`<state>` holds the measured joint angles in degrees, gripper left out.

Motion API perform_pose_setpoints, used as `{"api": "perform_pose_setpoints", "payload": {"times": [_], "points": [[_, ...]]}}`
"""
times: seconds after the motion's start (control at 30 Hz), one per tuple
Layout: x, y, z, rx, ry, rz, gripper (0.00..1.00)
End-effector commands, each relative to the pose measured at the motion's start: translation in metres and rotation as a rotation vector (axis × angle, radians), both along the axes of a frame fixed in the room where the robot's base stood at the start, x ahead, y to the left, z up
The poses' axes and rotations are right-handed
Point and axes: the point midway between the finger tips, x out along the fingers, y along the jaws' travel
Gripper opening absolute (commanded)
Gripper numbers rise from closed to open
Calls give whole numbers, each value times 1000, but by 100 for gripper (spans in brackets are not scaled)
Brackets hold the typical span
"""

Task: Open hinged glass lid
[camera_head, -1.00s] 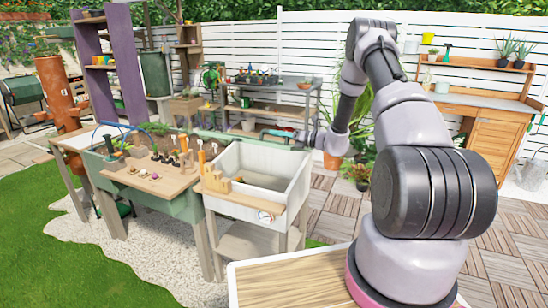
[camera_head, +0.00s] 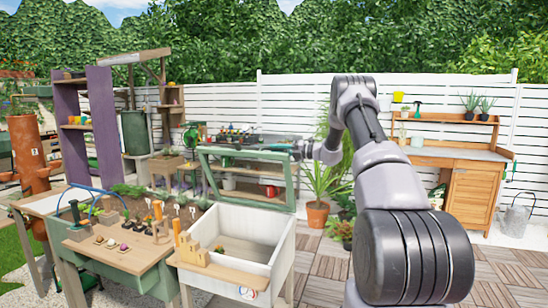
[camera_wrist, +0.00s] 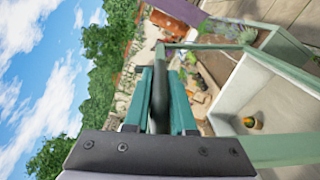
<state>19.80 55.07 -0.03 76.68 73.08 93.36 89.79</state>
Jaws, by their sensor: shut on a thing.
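The hinged glass lid (camera_head: 240,153) has a green frame and clear panes. My gripper (camera_head: 298,150) is at the lid's upper right edge. The exact contact is small and partly hidden in the head view.
A white basin (camera_head: 280,262) stands right of the planter, with a small pot (camera_wrist: 250,122) inside. Hand tools, a wooden ledge and a blue hoop are on the planter. A wooden potting bench (camera_head: 470,178) is at the right.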

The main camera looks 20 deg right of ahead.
Motion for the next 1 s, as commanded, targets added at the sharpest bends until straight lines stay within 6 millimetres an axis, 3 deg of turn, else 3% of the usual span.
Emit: {"api": "perform_pose_setpoints", "payload": {"times": [0.57, 0.6, 0.67, 1.0], "points": [[8, -5, 4, 1, -2, 1, 0], [8, -5, 4, 1, -2, 1, 27], [8, -5, 4, 1, -2, 1, 50], [7, -6, 3, 1, -1, 0, 52]]}}
